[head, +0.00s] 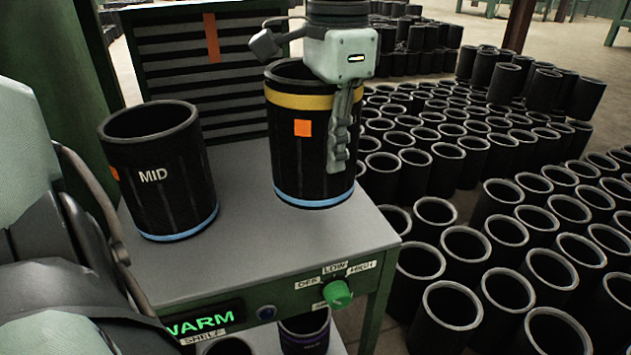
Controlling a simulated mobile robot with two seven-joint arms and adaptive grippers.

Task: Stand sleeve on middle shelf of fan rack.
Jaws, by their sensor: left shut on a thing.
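A black sleeve (292,160) with a yellow band near its rim, a blue band at its foot and an orange square stands upright on the grey bench top (265,245). I cannot tell whether its foot touches the top. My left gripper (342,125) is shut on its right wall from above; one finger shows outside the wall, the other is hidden. A second black sleeve (158,178), marked MID, with a blue foot band, stands to the left, apart from it. My right gripper is not in view. No rack labelled as a fan rack shows clearly.
The bench front has a green WARM display (201,321) and a green knob (337,293) marked OFF, LOW, HIGH. More sleeves stand on a shelf below (305,330). A slatted dark cabinet (165,65) stands behind. Many sleeves crowd the floor at right (465,250).

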